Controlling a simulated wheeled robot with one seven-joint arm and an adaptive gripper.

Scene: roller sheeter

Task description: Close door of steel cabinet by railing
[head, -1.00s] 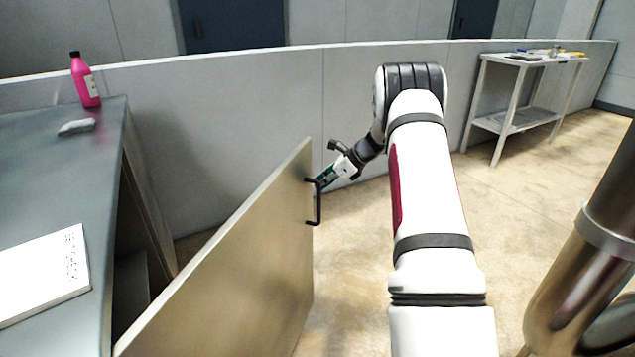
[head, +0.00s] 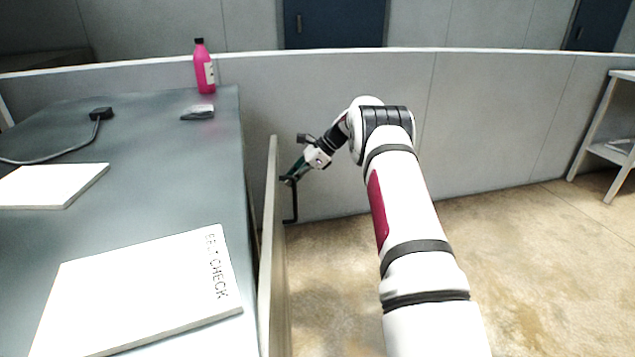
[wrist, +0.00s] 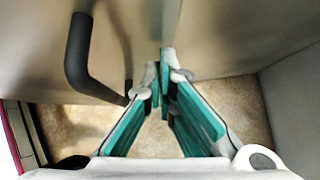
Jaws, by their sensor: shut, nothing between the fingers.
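The steel cabinet (head: 150,140) stands at the left with a grey top. Its door (head: 274,250) shows almost edge-on in the head view, close to the cabinet's front with a narrow gap. In the wrist view the door's face (wrist: 220,35) spans the top. The black bar handle (head: 294,205) is on the door's outer face; it shows left of the fingers in the wrist view (wrist: 80,55). My gripper (head: 287,181) is shut and empty beside the handle's upper part, its tips at or very near the door's face. Exact contact is unclear.
A low grey railing wall (head: 480,120) runs behind the cabinet and my arm. On the cabinet top are a pink bottle (head: 204,75), a small grey item (head: 197,113) and white boards (head: 140,290). A shelf table (head: 610,150) stands right. The floor (head: 520,260) is clear.

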